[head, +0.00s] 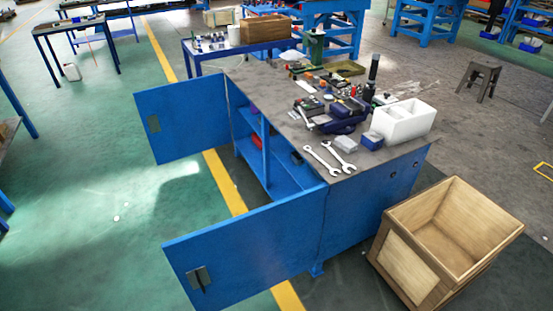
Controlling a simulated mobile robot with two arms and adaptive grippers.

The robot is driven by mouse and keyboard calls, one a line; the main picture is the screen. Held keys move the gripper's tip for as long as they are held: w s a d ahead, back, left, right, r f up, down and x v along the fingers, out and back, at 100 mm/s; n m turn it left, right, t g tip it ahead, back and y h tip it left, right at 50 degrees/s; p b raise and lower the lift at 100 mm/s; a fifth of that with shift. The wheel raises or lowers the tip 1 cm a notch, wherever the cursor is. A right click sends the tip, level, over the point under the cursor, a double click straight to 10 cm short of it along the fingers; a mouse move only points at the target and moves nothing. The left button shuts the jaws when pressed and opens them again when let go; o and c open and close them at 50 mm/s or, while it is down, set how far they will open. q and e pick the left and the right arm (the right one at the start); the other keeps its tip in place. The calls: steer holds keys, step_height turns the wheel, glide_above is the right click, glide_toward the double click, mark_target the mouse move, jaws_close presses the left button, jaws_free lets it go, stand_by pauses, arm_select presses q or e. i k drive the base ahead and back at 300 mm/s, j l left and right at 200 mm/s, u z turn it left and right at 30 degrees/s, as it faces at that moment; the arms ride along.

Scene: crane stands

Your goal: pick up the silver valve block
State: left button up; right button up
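A small silver-grey block (345,144), which looks like the valve block, lies on top of the blue workbench (265,92) near its front end. It sits just beyond two open-ended wrenches (330,158) and to the left of a small blue box with a pale top (372,140). It is too small to make out its details. Neither of my grippers is in view.
A white foam box (403,121) stands at the bench's right edge. Tools and parts clutter the top behind the block. Two blue cabinet doors (245,254) stand open to the left. An open wooden crate (405,268) is on the floor at right. Green floor at left is mostly clear.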

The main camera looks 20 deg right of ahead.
mark_target(298, 161)
steer(key=i+j+u, duration=0.35)
steer(key=j, duration=0.35)
steer(key=i+j+u, duration=0.4)
steer(key=j, duration=0.2)
steer(key=i+j+u, duration=0.35)
steer(key=j, duration=0.2)
steer(key=i+z, duration=0.25)
steer(key=i, duration=0.2)
steer(key=i+j+z, duration=0.25)
steer(key=i, duration=0.25)
steer(key=i+j+z, duration=0.25)
steer(key=i, duration=0.2)
steer(key=i+l+z, duration=0.15)
steer(key=i+z, duration=0.2)
steer(key=z, duration=0.15)
steer(key=i+z, duration=0.35)
steer(key=z, duration=0.15)
steer(key=i+j+z, duration=0.15)
steer(key=i+z, duration=0.2)
steer(key=z, duration=0.15)
steer(key=i+j+z, duration=0.25)
steer(key=z, duration=0.25)
steer(key=i+j, duration=0.05)
steer(key=i, duration=0.05)
